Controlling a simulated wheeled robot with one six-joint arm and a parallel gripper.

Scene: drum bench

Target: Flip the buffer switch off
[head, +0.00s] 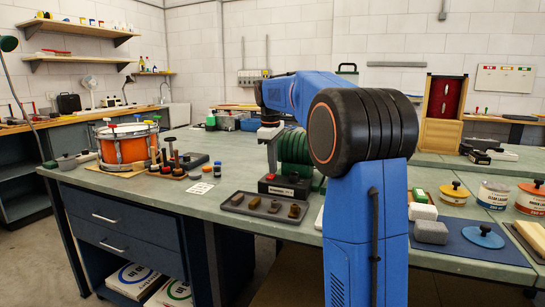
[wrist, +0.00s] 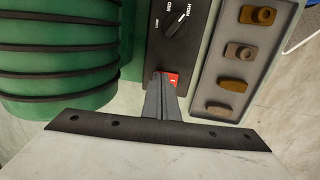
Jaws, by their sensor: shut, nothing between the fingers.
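The buffer has a green ribbed body (head: 295,147), which fills the left of the wrist view (wrist: 55,50). Its dark control box (head: 285,188) faces the front of the bench. In the wrist view the box (wrist: 160,45) carries a dial (wrist: 178,20) marked LOW, MED and HIGH. The red switch (wrist: 173,79) lies below the dial, partly hidden by my fingers, so its position cannot be read. My gripper (wrist: 160,80) is shut and empty, its fingertips at the left part of the switch. Whether they touch it, I cannot tell. In the head view my gripper (head: 270,150) is above the box.
A grey tray (head: 235,199) with several small brown pieces sits close by the control box; it is on the right in the wrist view (wrist: 205,75). An orange drum (head: 125,148) stands at the left.

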